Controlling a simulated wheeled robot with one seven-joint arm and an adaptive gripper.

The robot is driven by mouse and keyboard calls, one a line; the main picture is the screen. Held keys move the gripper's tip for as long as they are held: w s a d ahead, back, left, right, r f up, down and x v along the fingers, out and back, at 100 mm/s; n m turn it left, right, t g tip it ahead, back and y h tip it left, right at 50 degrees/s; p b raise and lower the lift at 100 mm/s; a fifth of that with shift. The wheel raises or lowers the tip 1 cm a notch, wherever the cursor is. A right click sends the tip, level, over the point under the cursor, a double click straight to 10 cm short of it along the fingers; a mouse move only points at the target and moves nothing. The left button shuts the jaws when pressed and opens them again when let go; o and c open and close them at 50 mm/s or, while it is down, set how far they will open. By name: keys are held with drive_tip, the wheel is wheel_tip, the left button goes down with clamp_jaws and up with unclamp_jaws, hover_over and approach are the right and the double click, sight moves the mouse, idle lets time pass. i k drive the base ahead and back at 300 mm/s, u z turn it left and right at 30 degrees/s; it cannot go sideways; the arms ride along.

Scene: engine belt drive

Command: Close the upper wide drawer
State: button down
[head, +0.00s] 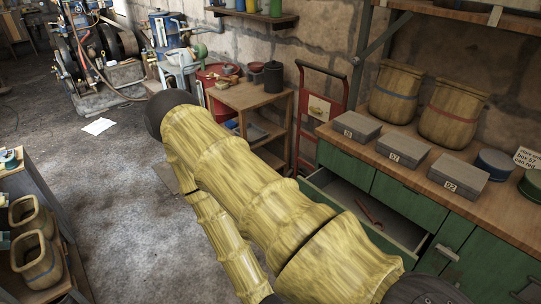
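A wide green drawer with a grey interior (353,198) stands open under the wooden workbench at the right. A red-handled tool (369,212) lies inside it. My gripper does not show in this view.
A red hand truck (311,118) and a small wooden side table (248,97) stand beyond. Open concrete floor (115,170) lies left of my arm.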

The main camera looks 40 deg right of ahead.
sight(401, 237)
drive_tip(key=u, duration=0.05)
drive_tip(key=i, duration=0.7)
drive_tip(key=z, duration=1.5)
